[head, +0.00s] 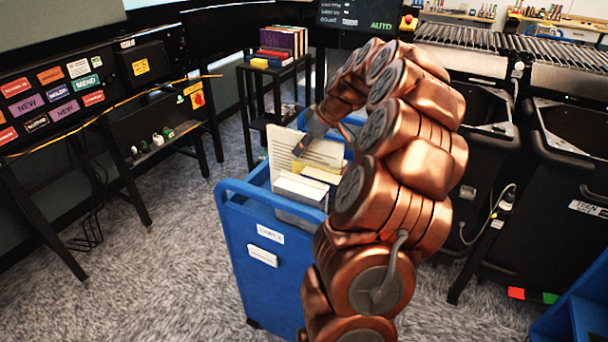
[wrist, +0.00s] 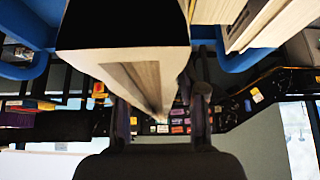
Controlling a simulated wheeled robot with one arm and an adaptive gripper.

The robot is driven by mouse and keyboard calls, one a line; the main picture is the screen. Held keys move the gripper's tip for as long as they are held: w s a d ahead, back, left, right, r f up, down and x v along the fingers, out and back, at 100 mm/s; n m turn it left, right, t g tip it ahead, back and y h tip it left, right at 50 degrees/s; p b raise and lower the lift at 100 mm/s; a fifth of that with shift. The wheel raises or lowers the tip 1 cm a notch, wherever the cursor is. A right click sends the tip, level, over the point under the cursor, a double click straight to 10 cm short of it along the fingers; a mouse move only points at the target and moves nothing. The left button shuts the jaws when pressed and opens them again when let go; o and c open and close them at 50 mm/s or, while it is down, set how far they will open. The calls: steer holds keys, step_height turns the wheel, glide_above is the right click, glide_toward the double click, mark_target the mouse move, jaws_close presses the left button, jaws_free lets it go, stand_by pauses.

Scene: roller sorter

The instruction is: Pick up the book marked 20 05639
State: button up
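My gripper (head: 306,140) is over the blue cart, pointing down among the books. In the wrist view a thick, pale-paged book with a dark cover edge (wrist: 125,58) fills the space between my two fingers (wrist: 160,112). The fingers lie along its two sides and look closed on it. In the head view a tall cream book (head: 283,150) stands at my fingers, higher than the books in front. No number can be read on any book, so I cannot tell which is marked 20 05639.
The blue cart (head: 246,225) holds more pale books (head: 300,188) in front of my gripper. A black stand with coloured books (head: 283,42) is behind. Black bins (head: 575,130) and rollers are at right, a labelled panel (head: 50,100) at left. Carpet left of the cart is clear.

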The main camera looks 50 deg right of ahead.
jaws_close()
steer(key=shift+r, duration=0.1)
stand_by(0.5)
